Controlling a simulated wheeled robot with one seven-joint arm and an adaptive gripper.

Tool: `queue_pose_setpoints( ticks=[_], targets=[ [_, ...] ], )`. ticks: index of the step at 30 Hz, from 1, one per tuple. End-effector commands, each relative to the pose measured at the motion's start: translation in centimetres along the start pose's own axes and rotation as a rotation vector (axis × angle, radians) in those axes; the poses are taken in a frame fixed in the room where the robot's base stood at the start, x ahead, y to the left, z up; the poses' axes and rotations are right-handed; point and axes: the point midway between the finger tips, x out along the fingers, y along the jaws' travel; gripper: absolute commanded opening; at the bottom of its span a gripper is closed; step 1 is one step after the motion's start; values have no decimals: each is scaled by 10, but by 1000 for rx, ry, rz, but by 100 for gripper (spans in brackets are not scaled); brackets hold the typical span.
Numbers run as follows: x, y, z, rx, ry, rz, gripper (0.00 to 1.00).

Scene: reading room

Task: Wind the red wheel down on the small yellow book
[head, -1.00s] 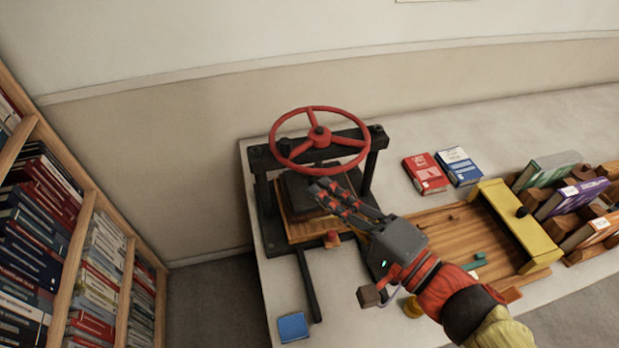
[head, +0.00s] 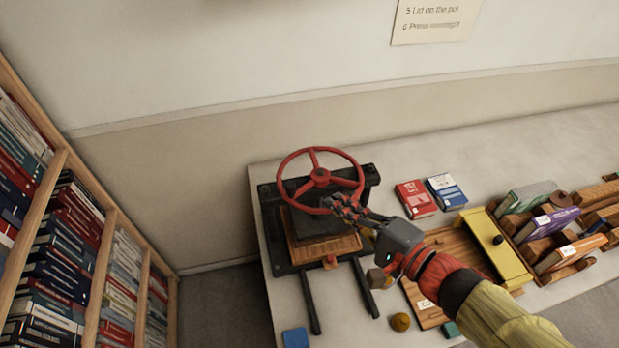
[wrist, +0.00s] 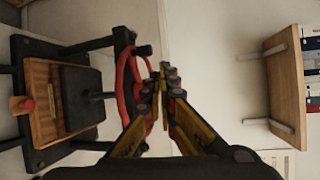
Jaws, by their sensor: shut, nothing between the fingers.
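The red wheel (head: 321,178) sits on top of a black screw press (head: 370,175), with its rim and spokes clear in the head view. Part of its rim (wrist: 124,85) also shows in the wrist view. Below it, the dark pressing plate (head: 318,222) is over a wooden board (head: 347,243). A thin yellowish strip (wrist: 56,90) shows beside the plate in the wrist view; I cannot tell if it is the small yellow book. My gripper (head: 335,204) is shut and empty, its fingertips at the wheel's near right rim. I cannot tell if they touch it.
A red book (head: 416,199) and a blue book (head: 447,191) lie right of the press. A wooden tray with a yellow bar (head: 497,248) and a rack of books stand further right. A small blue block (head: 296,338) lies at the front. A bookcase (head: 75,220) is at the left.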

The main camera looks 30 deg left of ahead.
Motion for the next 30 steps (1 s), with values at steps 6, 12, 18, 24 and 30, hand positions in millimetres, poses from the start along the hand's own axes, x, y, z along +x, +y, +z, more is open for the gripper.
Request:
queue_pose_setpoints(
  ticks=[6,12,18,24,30],
  targets=[
    [4,-18,-12,42,-3,70,0],
    [8,-23,-20,64,-15,135,0],
    [10,-26,-28,71,-36,201,0],
    [11,-24,-33,64,-69,268,0],
    [11,-17,-35,25,-124,337,0]
  ],
)
